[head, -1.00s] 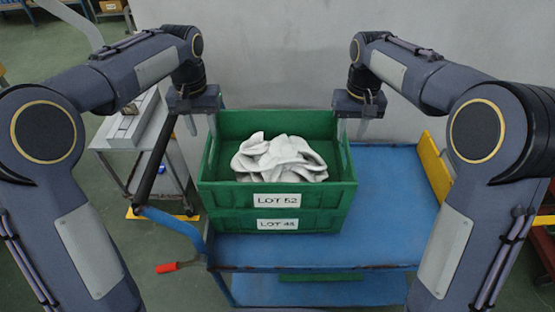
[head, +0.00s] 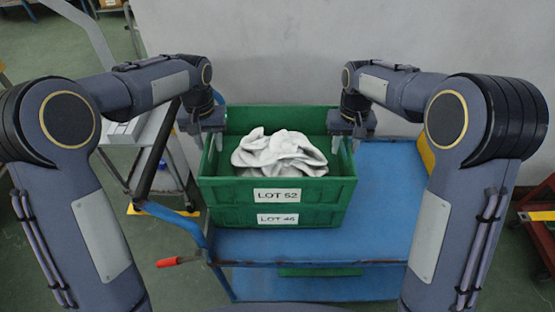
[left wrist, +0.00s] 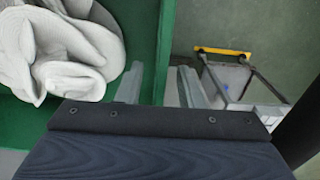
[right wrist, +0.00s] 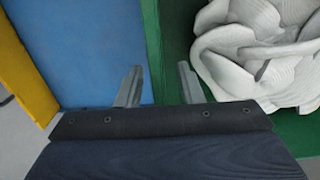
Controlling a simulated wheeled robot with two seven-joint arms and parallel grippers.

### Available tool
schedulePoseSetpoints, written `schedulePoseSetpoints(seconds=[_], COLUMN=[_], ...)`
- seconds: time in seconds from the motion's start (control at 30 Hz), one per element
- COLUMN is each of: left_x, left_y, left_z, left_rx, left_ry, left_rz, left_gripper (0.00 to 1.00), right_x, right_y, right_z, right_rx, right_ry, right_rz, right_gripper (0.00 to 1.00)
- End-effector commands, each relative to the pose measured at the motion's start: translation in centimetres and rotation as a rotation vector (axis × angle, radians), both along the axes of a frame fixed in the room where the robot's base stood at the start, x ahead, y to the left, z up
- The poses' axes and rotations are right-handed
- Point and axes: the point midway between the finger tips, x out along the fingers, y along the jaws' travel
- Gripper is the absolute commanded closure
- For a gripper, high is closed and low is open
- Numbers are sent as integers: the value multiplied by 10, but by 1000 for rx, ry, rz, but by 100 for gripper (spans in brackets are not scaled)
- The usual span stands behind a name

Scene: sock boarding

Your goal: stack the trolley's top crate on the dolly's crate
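The top green crate (head: 305,190), labelled LOT 52, holds crumpled white socks (head: 280,155). It sits on a second green crate (head: 235,217), whose label seems to read LOT 46, on the blue trolley (head: 385,200). My left gripper (head: 211,140) is at the top crate's left wall; in the left wrist view its open fingers (left wrist: 160,85) straddle the rim. My right gripper (head: 346,137) is at the right wall; in the right wrist view its open fingers (right wrist: 158,85) straddle that rim. No crate on a dolly can be made out.
A grey wall (head: 290,50) stands close behind the trolley. A grey cart (head: 175,165) stands to the left. A red frame (head: 540,220) shows at the right edge.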

Motion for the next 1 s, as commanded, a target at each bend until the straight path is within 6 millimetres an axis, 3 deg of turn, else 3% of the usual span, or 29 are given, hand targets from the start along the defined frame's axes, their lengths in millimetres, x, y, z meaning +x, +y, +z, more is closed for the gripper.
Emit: schedulePoseSetpoints(seconds=[0.37, 0.63, 1.0], left_x=[0, 0, 0], left_y=[0, 0, 0], left_z=[-6, -6, -6], left_rx=[0, 0, -1], left_ry=[0, 0, 0], left_rz=[1, 0, 0], left_gripper=[66, 100, 100], right_x=[0, 0, 0], right_y=[0, 0, 0], right_z=[-6, -6, -6], right_rx=[0, 0, 0], right_ry=[0, 0, -1], right_rz=[0, 0, 0], right_gripper=[66, 100, 100])
